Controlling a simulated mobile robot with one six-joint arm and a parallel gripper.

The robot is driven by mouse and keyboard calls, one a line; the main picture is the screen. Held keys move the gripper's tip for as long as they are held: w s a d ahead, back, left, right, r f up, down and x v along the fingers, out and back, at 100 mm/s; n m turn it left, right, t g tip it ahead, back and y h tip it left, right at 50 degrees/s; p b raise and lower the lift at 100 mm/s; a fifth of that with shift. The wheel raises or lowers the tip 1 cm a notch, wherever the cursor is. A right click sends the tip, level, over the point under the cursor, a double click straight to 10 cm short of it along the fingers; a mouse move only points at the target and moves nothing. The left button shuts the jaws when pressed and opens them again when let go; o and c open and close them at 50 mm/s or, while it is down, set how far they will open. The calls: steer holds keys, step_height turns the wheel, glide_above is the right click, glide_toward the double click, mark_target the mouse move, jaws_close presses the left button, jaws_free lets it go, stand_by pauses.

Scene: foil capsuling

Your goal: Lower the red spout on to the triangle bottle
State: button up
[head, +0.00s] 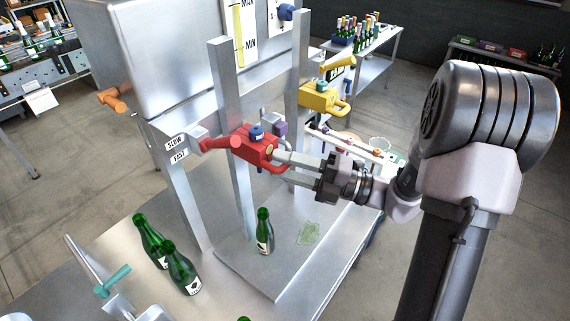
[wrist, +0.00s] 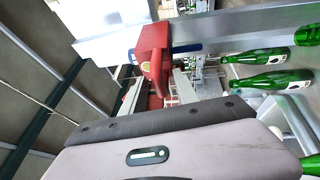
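The red spout (head: 256,148) has a blue knob on top and a looped handle. It is mounted on the steel frame, high above a green bottle (head: 264,232) standing upright on the steel plate. The mark on that bottle's white label is too small to read. My gripper (head: 282,169) reaches in from the right, its two fingers visibly apart at the spout's handle. In the wrist view the red spout (wrist: 153,55) stands just beyond the fingers, with its handle between them. I cannot see firm contact on both sides.
A yellow spout (head: 320,97) sits on the frame behind. A clear green-tinged patch (head: 308,233) lies on the plate (head: 285,270). Steel posts (head: 226,130) flank the red spout.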

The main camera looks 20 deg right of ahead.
jaws_close()
steer(key=shift+w+r, duration=0.1)
steer(key=shift+r, duration=0.05)
stand_by(1.3)
